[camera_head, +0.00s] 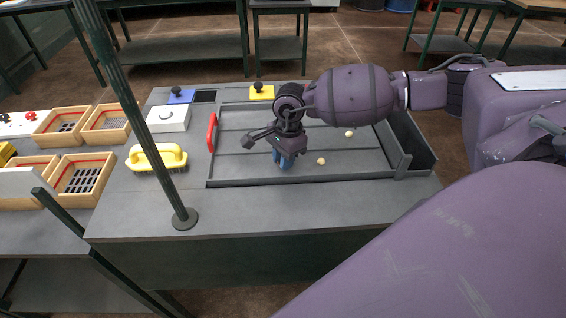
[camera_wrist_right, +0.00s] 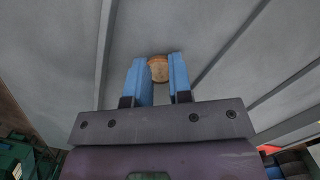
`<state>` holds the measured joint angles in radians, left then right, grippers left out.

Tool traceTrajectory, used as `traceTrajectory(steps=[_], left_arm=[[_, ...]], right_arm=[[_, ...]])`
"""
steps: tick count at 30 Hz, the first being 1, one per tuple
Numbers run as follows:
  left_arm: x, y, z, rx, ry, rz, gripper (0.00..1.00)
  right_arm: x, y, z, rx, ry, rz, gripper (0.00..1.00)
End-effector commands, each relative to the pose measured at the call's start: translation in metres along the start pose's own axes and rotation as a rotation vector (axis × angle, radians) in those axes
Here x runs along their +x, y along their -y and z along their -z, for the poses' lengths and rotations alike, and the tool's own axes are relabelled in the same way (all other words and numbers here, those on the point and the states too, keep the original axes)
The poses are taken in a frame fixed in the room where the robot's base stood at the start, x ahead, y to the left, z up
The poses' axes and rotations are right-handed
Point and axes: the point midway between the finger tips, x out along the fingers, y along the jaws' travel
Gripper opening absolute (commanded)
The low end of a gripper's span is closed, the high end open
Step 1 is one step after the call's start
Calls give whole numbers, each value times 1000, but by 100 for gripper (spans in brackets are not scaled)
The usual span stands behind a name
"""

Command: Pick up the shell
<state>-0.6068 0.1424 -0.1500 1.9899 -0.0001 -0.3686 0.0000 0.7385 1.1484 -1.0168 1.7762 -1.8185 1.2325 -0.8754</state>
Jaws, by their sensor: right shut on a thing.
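My right gripper (camera_head: 285,162) is low over the grey tray (camera_head: 240,184), pointing down, with blue fingers. In the right wrist view the gripper (camera_wrist_right: 158,72) is shut on a small round tan shell (camera_wrist_right: 159,68), which sits between the fingertips. The head view hides this held shell behind the fingers. Another small pale shell (camera_head: 321,161) lies on the tray just right of the gripper. A further pale one (camera_head: 350,133) lies farther back to the right. My left gripper is not in view.
The tray has raised edges and a red handle (camera_head: 212,132) at its left. A yellow brush (camera_head: 157,158) and a white box (camera_head: 168,119) stand left of it. A green post (camera_head: 146,140) rises in front. Wooden boxes (camera_head: 82,180) are at the left. The table's front strip is clear.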

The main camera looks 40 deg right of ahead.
Motion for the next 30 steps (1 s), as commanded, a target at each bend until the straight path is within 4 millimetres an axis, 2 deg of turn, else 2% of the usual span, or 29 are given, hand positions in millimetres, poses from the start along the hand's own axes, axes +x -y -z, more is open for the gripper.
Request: traceTrajectory(steps=[20,26,30], left_arm=[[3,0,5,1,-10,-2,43],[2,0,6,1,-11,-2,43],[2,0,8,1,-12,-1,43]], right_arm=[[-1,0,0,0,0,0,2],[-19,1,-2,0,0,4,2],[-47,1,-5,-1,-1,5,2]])
